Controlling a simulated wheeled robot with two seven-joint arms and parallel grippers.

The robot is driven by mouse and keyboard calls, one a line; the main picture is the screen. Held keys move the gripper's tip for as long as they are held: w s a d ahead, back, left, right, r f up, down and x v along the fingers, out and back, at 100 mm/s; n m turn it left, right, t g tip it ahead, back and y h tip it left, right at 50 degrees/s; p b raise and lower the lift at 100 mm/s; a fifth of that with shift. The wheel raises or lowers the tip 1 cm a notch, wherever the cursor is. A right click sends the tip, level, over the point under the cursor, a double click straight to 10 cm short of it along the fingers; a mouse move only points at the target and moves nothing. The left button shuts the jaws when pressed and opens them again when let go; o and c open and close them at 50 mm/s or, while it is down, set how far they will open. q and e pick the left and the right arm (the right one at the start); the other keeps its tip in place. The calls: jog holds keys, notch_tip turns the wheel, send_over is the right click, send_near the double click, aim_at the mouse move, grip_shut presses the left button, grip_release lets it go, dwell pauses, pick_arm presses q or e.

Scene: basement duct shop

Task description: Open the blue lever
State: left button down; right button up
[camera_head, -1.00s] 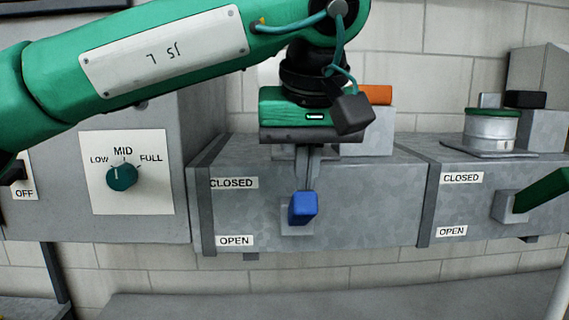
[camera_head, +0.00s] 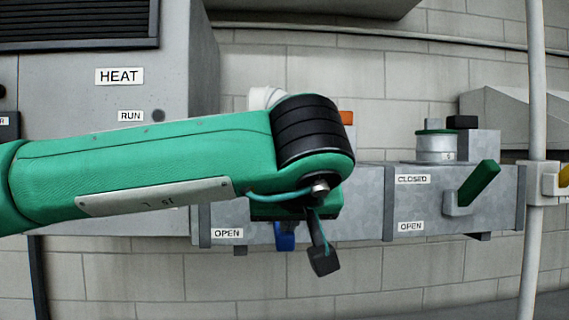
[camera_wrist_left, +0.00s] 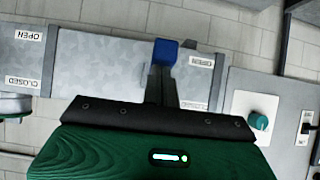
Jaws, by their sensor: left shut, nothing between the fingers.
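The blue lever (camera_head: 285,240) sits on the front of the middle grey duct. It hangs low, about level with that duct's OPEN label (camera_head: 228,233). My left gripper (camera_head: 291,219) is right above it, pointing at the duct, and its body hides the lever's mount and the CLOSED label in the head view. In the left wrist view the blue lever (camera_wrist_left: 165,52) lies just past the tips of my shut left fingers (camera_wrist_left: 161,82), beside the OPEN label (camera_wrist_left: 202,61). The fingers hold nothing; whether they touch the lever I cannot tell. My right gripper is not in view.
A green lever (camera_head: 478,184) sticks out of the duct section to the right, with its own CLOSED (camera_head: 412,179) and OPEN labels. A grey HEAT cabinet (camera_head: 60,95) stands at the left. A vertical pipe (camera_head: 536,90) is at the far right.

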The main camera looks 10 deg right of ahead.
pick_arm(q)
jog(key=shift+f, duration=0.55)
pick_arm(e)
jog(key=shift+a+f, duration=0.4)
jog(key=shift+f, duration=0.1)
pick_arm(q)
jog(key=shift+f+b, duration=0.15)
jog(key=shift+b, duration=0.15)
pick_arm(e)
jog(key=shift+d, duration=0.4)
pick_arm(q)
jog(key=w+r+v, duration=0.1)
jog(key=r+v, duration=0.1)
jog(key=v, duration=1.1)
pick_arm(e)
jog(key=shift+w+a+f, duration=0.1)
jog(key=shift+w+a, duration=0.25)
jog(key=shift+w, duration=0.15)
